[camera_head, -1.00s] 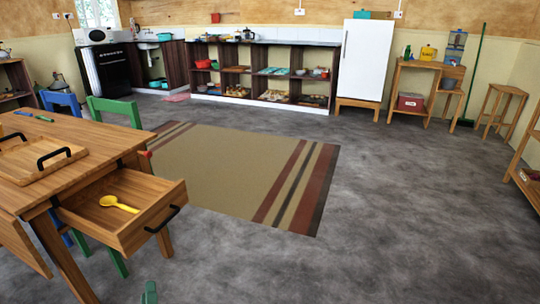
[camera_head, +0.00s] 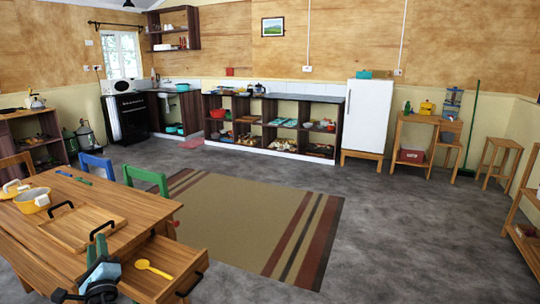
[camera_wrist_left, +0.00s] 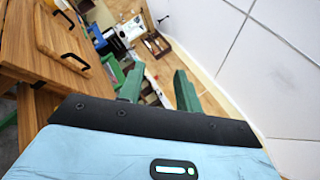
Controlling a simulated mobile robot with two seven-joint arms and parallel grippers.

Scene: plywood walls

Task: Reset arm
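My left gripper (camera_head: 97,246) is at the lower left of the head view, in front of the open drawer and tray. In the left wrist view its two green fingers (camera_wrist_left: 157,82) stand apart with nothing between them, so it is open and empty. My right gripper is in neither view.
The wooden table (camera_head: 150,212) at left bears a wooden tray (camera_head: 83,229) with black handles and a yellow pot (camera_head: 32,201). Its drawer (camera_head: 172,254) is pulled out, with a yellow spoon (camera_head: 152,269) inside. Blue (camera_head: 95,165) and green (camera_head: 147,178) chairs stand behind. The floor right of the rug (camera_head: 245,215) is clear.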

